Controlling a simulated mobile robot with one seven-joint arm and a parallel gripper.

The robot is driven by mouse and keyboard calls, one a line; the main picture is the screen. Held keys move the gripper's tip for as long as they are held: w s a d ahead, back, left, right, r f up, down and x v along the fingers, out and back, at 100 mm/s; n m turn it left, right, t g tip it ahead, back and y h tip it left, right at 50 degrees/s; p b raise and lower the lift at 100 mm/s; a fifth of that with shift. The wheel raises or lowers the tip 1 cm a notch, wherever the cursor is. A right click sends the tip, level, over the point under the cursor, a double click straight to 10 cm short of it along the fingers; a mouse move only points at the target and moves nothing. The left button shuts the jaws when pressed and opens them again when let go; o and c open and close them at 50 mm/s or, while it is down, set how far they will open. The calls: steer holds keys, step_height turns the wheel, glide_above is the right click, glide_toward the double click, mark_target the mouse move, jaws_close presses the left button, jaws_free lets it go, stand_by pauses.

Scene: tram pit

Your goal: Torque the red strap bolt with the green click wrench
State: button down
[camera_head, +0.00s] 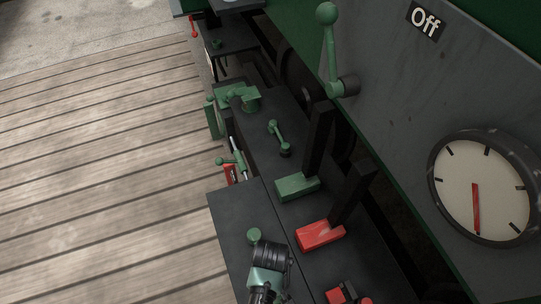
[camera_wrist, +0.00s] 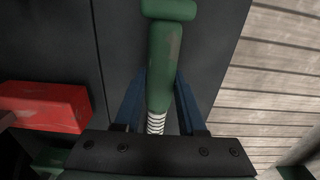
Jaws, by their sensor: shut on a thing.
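My gripper (camera_wrist: 158,98) is shut on the green click wrench (camera_wrist: 163,62), with a blue finger on either side of its green body. A pale ribbed section of the wrench shows near the palm, and a green crosspiece shows at the top. In the head view a green end (camera_head: 254,236), likely the wrench's, sticks out past my arm over a dark plate; my fingers are hidden there. A red block (camera_head: 320,235) with a dark upright strap stands to the right; it seems to be the red block (camera_wrist: 48,106) at left in the wrist view. I cannot make out its bolt.
A green block (camera_head: 297,187) with a dark strap stands behind the red one. Another red part (camera_head: 345,294) lies at the bottom edge. Several green handles stand farther back. A grey panel with a dial (camera_head: 484,188) rises right. The plank floor (camera_head: 100,190) at left is clear.

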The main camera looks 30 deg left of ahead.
steer(key=shift+c, duration=2.4)
jaws_free()
steer(key=shift+f, duration=0.15)
steer(key=shift+f+b, duration=0.2)
steer(key=shift+b, duration=0.25)
step_height(320, 180, up, 13)
steer(key=shift+w+a+p, duration=0.4)
steer(key=shift+a, duration=0.05)
steer(key=shift+r, duration=0.1)
